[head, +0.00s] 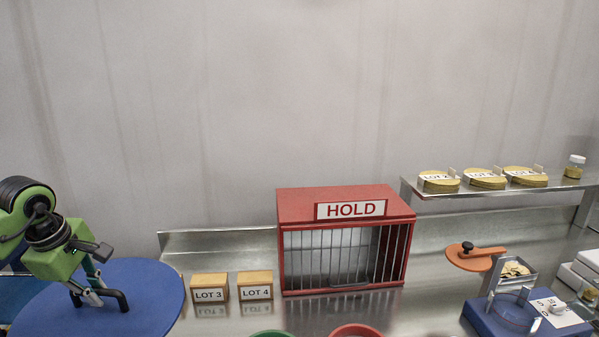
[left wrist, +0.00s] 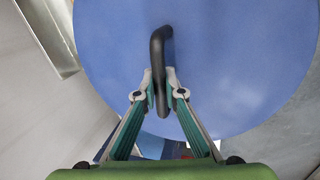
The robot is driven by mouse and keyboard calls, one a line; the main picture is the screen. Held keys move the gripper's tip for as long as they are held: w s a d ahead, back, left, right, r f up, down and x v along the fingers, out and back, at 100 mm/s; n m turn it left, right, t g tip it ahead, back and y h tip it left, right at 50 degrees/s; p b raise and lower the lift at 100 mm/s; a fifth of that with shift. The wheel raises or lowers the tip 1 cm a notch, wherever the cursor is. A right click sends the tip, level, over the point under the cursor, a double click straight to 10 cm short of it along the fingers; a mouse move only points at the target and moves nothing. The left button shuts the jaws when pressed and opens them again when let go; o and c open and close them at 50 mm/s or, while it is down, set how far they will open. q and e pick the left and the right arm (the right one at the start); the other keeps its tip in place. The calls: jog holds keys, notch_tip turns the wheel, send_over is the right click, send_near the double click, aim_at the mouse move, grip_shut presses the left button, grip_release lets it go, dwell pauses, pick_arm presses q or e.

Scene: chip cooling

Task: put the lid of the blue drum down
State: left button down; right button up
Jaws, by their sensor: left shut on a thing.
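The blue lid (head: 145,290) is a large flat round disc at the lower left of the head view, with a black bar handle (head: 121,298) on top. The lid fills much of the left wrist view (left wrist: 230,70). My left gripper (head: 95,298) is shut on the handle, with a fingertip on each side of it in the left wrist view (left wrist: 161,85). The drum under the lid is hidden or cut off, so I cannot tell whether the lid touches it. My right gripper is not in view.
Wooden blocks marked LOT 3 (head: 209,288) and LOT 4 (head: 255,285) stand just right of the lid on the steel bench. A red HOLD cage (head: 295,208) stands mid-bench. A shelf (head: 410,190) with yellow stacks is at right, above an orange paddle (head: 470,262) and blue tray (head: 485,318).

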pick_arm(q)
jog(key=s+d+f+m, duration=0.1)
jog(key=s+d+m, duration=0.1)
jog(key=d+m, duration=0.1)
jog(key=s+d+f+m+h, duration=0.1)
jog(key=s+d+f+m, duration=0.1)
jog(key=d, duration=0.4)
jog(key=s+d+f+m+g+h, duration=0.1)
jog(key=s+d+m, duration=0.3)
jog(key=shift+d+f, duration=0.15)
jog(key=shift+f, duration=0.05)
jog(key=s+d+f+m+g+h, duration=0.1)
jog(key=s+d+f+m+g, duration=0.15)
jog(key=s+d+m, duration=0.9)
notch_tip(320, 180, down, 9)
jog(key=a+n+b, duration=0.2)
jog(key=n+b, duration=0.1)
jog(key=b, duration=0.5)
jog(key=shift+s+f+b, duration=0.2)
jog(key=shift+s+b, duration=0.1)
jog(key=shift+b, duration=0.1)
